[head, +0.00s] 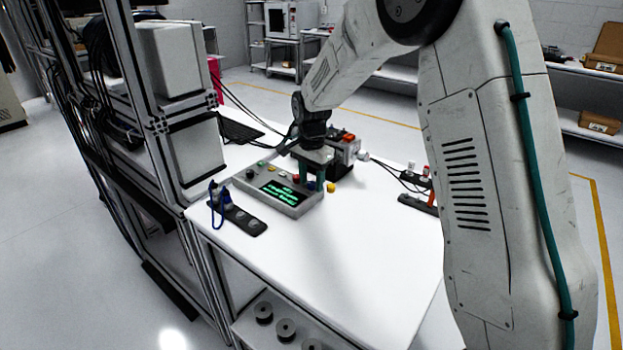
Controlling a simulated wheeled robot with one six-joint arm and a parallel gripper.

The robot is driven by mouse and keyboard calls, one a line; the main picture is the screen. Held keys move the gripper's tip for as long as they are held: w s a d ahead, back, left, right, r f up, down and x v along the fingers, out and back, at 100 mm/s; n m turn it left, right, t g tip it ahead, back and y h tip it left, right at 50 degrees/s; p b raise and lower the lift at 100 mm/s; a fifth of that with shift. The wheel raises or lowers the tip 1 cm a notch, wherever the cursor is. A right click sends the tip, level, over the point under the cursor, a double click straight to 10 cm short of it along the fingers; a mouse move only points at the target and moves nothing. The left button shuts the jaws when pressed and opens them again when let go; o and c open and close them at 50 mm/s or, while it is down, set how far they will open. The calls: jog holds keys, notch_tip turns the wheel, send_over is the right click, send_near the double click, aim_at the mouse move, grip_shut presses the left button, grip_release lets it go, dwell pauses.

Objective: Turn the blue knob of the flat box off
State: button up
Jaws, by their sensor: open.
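The flat grey box (308,207) lies on the white table, its sloped top facing the front. It has a dark display with green text (283,193) and several small coloured controls along its back edge. My gripper (315,184) points down at the right end of the box, its teal fingers apart with nothing seen between them. I cannot make out the blue knob; the gripper may hide it. Whether the fingers touch the box or stand around a knob is too small to tell.
A dark device with red tops (347,140) stands close behind my gripper. A black strip with a blue cord (243,220) lies left of the box. A black holder with an orange-red handle (431,199) is at the right. The white table's front (340,270) is clear.

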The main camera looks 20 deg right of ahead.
grip_shut()
jog(key=shift+n, duration=0.5)
jog(key=n, duration=0.4)
jog(key=shift+n, duration=0.4)
jog(key=n, duration=0.5)
jog(key=shift+n, duration=0.4)
grip_release()
jog(key=shift+r, duration=0.1)
